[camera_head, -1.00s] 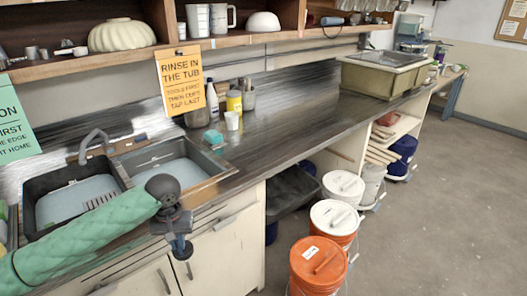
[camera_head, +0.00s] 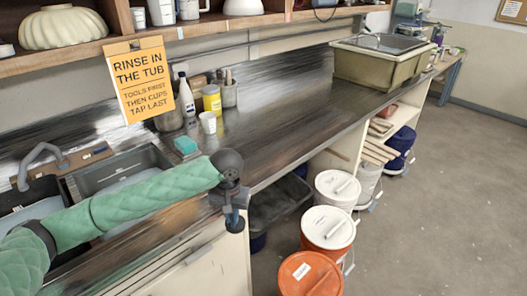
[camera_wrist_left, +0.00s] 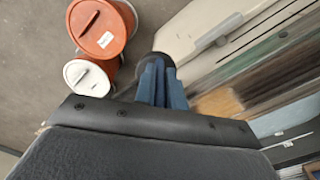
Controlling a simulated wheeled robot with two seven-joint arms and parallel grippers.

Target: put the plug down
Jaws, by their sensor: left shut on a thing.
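My left gripper (camera_head: 234,222) hangs in front of the counter's front edge, to the right of the sinks, with its blue fingers pointing down. In the left wrist view the blue fingers (camera_wrist_left: 162,84) are close together. A dark round thing, which looks like the plug (camera_wrist_left: 151,64), sits at their tips, partly covered by them. In the head view I cannot make out the plug clearly. My right gripper is in neither view.
Two sink basins (camera_head: 118,168) lie at the left. The dark counter (camera_head: 280,100) has free room beyond the bottles and the white cup (camera_head: 208,122). An orange-lidded bucket (camera_head: 309,276) and white-lidded buckets (camera_head: 327,229) stand on the floor. A greenish tub (camera_head: 362,68) stands farther back.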

